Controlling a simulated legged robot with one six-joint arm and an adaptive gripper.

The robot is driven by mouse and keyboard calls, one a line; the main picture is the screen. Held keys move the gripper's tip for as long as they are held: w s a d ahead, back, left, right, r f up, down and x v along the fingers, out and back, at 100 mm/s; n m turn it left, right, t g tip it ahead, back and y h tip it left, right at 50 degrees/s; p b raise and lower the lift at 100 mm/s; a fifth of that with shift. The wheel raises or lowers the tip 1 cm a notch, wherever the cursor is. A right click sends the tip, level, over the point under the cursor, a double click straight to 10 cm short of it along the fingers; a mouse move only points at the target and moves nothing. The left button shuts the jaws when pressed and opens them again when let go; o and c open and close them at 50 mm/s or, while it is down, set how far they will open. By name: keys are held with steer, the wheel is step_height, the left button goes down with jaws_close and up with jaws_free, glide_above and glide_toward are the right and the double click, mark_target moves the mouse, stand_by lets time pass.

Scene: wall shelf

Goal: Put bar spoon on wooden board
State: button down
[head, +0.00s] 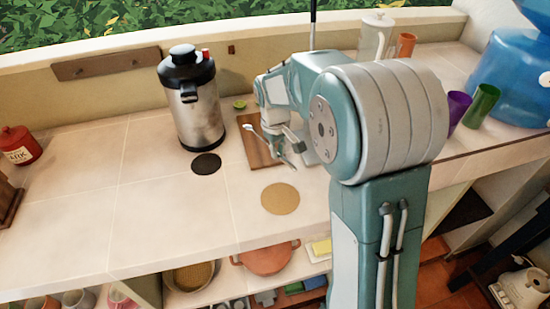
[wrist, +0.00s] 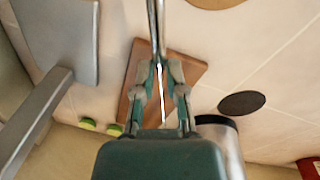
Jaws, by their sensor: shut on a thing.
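The wooden board (head: 254,152) lies on the tiled counter to the right of the steel airpot. My gripper (head: 291,147) is over the board, shut on the thin metal bar spoon (head: 266,137). The spoon's pale end points left in the head view. In the wrist view, the spoon (wrist: 161,92) runs between the fingers of my gripper (wrist: 160,72), with the board (wrist: 190,73) behind it. I cannot tell whether the spoon touches the board. My arm hides the board's right part in the head view.
A steel airpot (head: 200,115) stands close left of the board. A black disc (head: 206,164) and a tan round mat (head: 280,199) lie flat nearby. A green lime piece (head: 239,104) sits behind the board. Cups stand at the right. The counter's left part is mostly clear.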

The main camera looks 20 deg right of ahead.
mark_target(276, 168)
steer(key=shift+w+a+f, duration=0.1)
steer(key=shift+w+f, duration=0.35)
steer(key=shift+f, duration=0.1)
steer(key=shift+w+f, duration=0.15)
steer(key=shift+f, duration=1.75)
steer(key=c, duration=0.7)
jaws_free()
